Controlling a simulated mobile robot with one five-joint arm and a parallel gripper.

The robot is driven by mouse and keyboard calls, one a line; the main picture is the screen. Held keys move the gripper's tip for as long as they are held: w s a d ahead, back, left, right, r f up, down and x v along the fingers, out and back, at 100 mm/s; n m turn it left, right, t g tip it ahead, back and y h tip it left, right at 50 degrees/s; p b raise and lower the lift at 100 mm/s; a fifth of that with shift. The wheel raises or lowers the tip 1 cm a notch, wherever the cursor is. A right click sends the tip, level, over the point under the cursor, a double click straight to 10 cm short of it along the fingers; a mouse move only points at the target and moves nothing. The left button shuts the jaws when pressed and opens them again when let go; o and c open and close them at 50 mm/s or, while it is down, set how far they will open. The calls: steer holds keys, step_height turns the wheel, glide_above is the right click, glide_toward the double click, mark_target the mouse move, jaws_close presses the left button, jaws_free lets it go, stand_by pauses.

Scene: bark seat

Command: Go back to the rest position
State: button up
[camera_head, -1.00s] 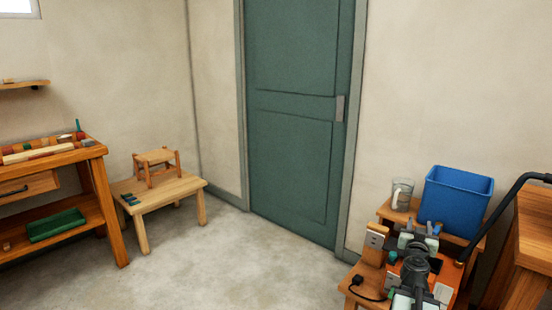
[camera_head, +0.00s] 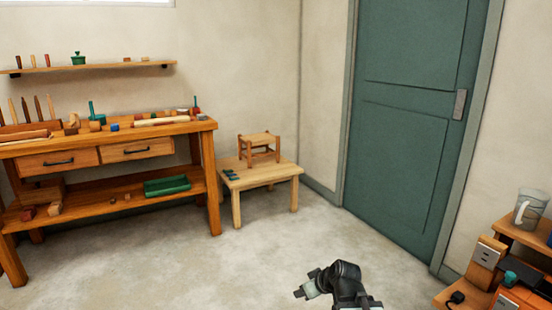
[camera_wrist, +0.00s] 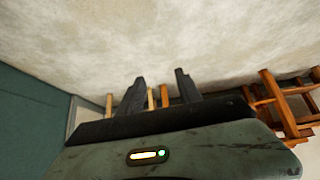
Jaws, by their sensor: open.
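My gripper (camera_head: 303,292) is at the bottom middle of the head view, over open floor and pointing left. In the wrist view its two dark fingers (camera_wrist: 160,78) stand apart with nothing between them. The gripper is open and empty, clear of all furniture. The lower part of my arm is cut off by the bottom edge of the head view.
A workbench (camera_head: 110,200) with drawers stands at the left. A low wooden table (camera_head: 262,178) bears a small stool (camera_head: 259,142). A green door (camera_head: 405,130) is behind. A side table with a glass mug (camera_head: 530,208) is at the right. The middle floor is clear.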

steer(key=s+d+f+m+g+h, duration=0.2)
steer(key=s+d+f+m+g, duration=0.15)
steer(key=s, duration=0.35)
steer(key=s+d+f+m+g+h, duration=0.2)
steer(key=s+d+m+g, duration=0.15)
steer(key=s, duration=0.25)
step_height(320, 180, up, 37)
steer(key=p, duration=3.6)
steer(key=shift+p, duration=0.4)
steer(key=shift+w, duration=0.1)
